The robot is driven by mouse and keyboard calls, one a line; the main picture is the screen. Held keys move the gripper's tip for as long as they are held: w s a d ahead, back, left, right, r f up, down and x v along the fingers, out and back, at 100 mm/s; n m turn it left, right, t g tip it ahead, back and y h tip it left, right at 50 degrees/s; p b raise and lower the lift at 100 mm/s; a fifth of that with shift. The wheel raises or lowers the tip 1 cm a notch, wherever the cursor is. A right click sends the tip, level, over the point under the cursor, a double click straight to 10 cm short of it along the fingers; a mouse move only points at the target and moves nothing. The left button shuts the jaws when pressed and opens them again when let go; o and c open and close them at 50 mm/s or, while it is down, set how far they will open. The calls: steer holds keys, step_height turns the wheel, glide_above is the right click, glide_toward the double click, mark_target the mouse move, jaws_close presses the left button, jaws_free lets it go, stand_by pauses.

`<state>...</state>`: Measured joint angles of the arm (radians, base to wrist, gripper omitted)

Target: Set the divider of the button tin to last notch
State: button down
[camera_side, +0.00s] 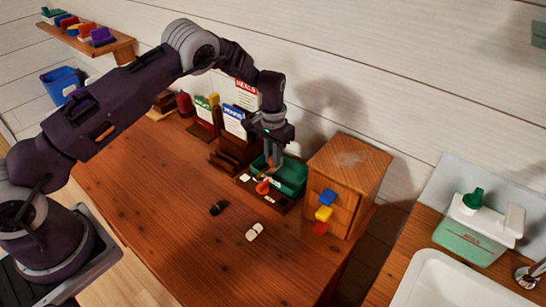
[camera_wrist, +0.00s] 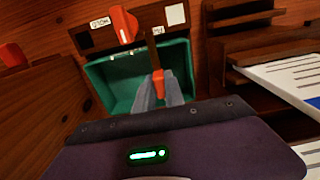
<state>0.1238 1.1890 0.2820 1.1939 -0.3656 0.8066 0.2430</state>
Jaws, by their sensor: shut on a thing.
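A green open box (camera_wrist: 104,86), likely the button tin, sits on a dark wooden base (camera_wrist: 90,40); it also shows in the side view (camera_side: 291,177). My gripper (camera_wrist: 158,92) is over the box, its fingers shut on an orange tab (camera_wrist: 158,78). The tab looks like the top of the divider, but the fingers hide its lower part and I cannot tell its notch. In the side view my gripper (camera_side: 271,160) reaches down at the box's left side. A red-orange lever (camera_wrist: 125,25) stands on the base beside small white labels.
A wooden cabinet (camera_side: 346,180) with blue, yellow and red knobs stands close right of the box. Wooden racks with cards (camera_side: 234,122) stand to the left. A black object (camera_side: 218,208) and a white one (camera_side: 254,232) lie in front. The front table is mostly clear.

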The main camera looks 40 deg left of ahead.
steer(key=d, duration=0.6)
steer(key=shift+d, duration=0.25)
steer(key=c, duration=1.5)
jaws_free()
steer(key=shift+o, duration=0.5)
steer(key=shift+r, duration=0.15)
step_height(320, 180, up, 7)
